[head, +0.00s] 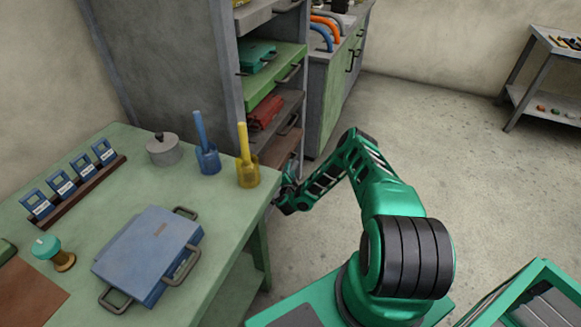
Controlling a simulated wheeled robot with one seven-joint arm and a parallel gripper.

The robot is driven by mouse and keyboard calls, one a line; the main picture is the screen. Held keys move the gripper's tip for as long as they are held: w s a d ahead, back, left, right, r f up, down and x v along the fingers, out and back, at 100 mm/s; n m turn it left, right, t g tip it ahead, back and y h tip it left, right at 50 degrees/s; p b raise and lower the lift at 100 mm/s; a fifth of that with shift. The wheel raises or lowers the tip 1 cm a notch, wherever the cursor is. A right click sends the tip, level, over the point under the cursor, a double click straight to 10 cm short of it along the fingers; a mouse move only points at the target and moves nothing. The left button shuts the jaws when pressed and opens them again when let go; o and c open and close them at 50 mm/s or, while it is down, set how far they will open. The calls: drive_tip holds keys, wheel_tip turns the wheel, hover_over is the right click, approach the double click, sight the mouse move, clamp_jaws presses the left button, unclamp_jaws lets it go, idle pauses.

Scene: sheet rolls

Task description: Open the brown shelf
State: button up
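The brown shelf (279,150) is a low pull-out level in the tall grey rack (180,60), seen in the head view past the far corner of the table. Its lower part is hidden behind the table and my arm. My gripper (285,192) is low beside the table's corner, just below and in front of the brown shelf. Its fingers are too small and partly hidden, so I cannot tell whether they are open or touch the shelf's handle.
Above are a shelf with a red roll (266,111) and a green shelf (284,78) with a teal case (257,57). The green table (95,225) at left holds a blue case (150,250), a blue cup (208,160) and a yellow cup (248,174).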

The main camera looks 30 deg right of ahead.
sight(292, 164)
drive_tip(key=shift+x, duration=2.75)
drive_tip(key=shift+s+d, duration=0.1)
drive_tip(key=shift+d, duration=0.1)
clamp_jaws()
